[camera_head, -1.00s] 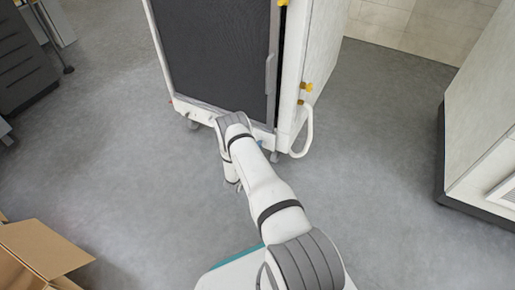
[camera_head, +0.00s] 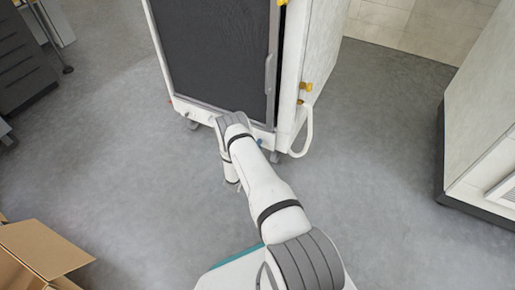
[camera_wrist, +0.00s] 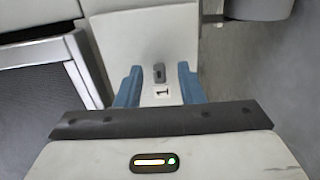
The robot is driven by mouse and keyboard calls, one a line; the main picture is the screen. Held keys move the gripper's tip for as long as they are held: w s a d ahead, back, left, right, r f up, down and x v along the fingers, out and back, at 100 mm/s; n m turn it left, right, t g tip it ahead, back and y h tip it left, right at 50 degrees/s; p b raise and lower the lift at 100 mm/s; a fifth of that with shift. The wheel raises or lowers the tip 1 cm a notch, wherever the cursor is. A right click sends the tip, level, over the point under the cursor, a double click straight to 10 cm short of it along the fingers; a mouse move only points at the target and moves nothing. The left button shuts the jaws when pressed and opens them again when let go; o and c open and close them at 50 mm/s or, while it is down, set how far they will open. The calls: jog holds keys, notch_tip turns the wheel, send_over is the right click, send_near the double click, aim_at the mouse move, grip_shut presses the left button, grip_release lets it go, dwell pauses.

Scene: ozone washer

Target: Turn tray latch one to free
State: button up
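Tray latch one is a small grey latch (camera_wrist: 159,72) on a white panel, with a printed "1" beside it, in the wrist view. My gripper (camera_wrist: 158,84) has two blue fingers, set apart, one on each side of the latch and the label. I see gaps between the fingers and the latch, so the gripper is open; how far the tips are from the panel is hard to judge. In the head view, my arm reaches to the lower front of the white washer unit (camera_head: 318,45).
The unit has a dark mesh front (camera_head: 212,50), a grey handle (camera_head: 270,75), yellow knobs (camera_head: 306,87) and a white side loop (camera_head: 308,130). A cardboard box (camera_head: 45,250) is at lower left. A white cabinet (camera_head: 485,125) stands at right. Grey floor between is clear.

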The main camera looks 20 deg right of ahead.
jog(key=p+v, duration=0.2)
jog(key=v, duration=0.6)
jog(key=shift+p, duration=0.4)
jog(key=s+d+r+m+g+p, duration=0.15)
jog(key=r+g+p, duration=0.3)
jog(key=r, duration=0.95)
jog(key=s+d+r+m+g+p, duration=0.1)
jog(key=r+m+g+p, duration=0.3)
jog(key=r, duration=1.1)
jog(key=s+d+r+m+g+p, duration=0.1)
jog(key=s+d+r+g+p, duration=0.3)
jog(key=r, duration=1)
jog(key=s+a+r+t+y+p, duration=0.1)
jog(key=s+a+r+y+p, duration=0.3)
jog(key=r, duration=0.9)
jog(key=s+a+r+t+y+p, duration=0.1)
jog(key=s+a+r+y+p, duration=0.4)
jog(key=r, duration=0.9)
jog(key=s+a+r+t+y+p, duration=0.2)
jog(key=s+a+r+y+p, duration=0.3)
jog(key=s+a+r+p, duration=0.5)
jog(key=s+r+m+p, duration=0.1)
jog(key=s+r+p, duration=0.1)
jog(key=s+r, duration=0.1)
jog(key=shift+s+r, duration=0.3)
jog(key=shift+s, duration=0.35)
